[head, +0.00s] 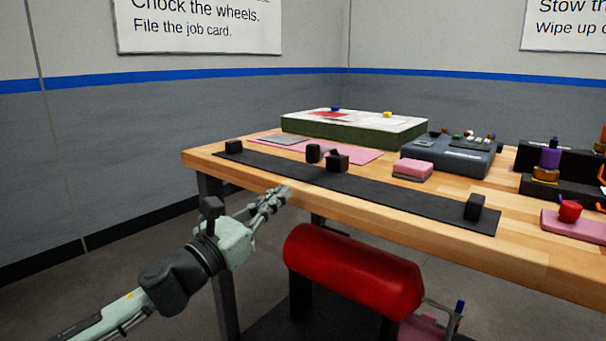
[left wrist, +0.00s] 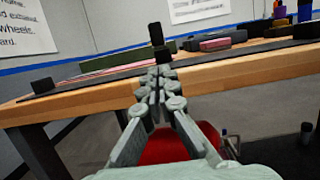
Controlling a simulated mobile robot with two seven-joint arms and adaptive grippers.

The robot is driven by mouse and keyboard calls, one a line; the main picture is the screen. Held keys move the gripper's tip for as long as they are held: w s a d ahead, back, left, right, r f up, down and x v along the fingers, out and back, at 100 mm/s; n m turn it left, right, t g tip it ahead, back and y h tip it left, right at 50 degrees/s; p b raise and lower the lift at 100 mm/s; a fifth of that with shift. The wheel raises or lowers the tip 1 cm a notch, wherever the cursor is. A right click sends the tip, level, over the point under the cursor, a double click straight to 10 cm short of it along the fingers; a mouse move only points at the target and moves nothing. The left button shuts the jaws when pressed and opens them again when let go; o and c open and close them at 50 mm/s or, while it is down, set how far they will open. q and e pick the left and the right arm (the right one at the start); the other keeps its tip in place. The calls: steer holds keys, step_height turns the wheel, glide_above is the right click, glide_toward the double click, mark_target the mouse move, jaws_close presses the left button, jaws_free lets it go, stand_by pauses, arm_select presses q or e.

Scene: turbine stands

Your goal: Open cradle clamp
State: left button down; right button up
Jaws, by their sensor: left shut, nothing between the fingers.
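My left gripper (head: 280,192) is shut and empty, just off the front edge of the wooden workbench, near its left part. In the left wrist view its closed fingertips (left wrist: 159,72) point toward the bench edge and the black blocks. A red cylinder (head: 350,270) lies below the bench top, right of my gripper; it shows behind the fingers in the left wrist view (left wrist: 168,146). A grey bracket with a blue knob (head: 450,318) stands by the cylinder's right end, partly cut off. I cannot tell which part is the cradle clamp.
The bench (head: 445,240) carries a long black mat (head: 410,195) with several black blocks (head: 338,163). Behind are a pink block (head: 412,169), a green-sided box (head: 350,135) and a grey case (head: 448,152). A bench leg (head: 217,250) stands near my left arm.

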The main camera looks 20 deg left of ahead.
mark_target(302, 187)
arm_select(q)
steer(key=p+x, duration=0.1)
steer(key=x, duration=0.6)
steer(key=shift+w+d+r+p, duration=0.1)
steer(key=shift+w+d+p, duration=0.05)
steer(key=shift+w+p, duration=0.2)
arm_select(e)
steer(key=x, duration=0.3)
steer(key=a+x, duration=0.1)
steer(key=shift+s+d+f, duration=0.1)
steer(key=shift+s+f, duration=0.1)
steer(key=shift+f, duration=0.2)
steer(key=shift+d, duration=0.1)
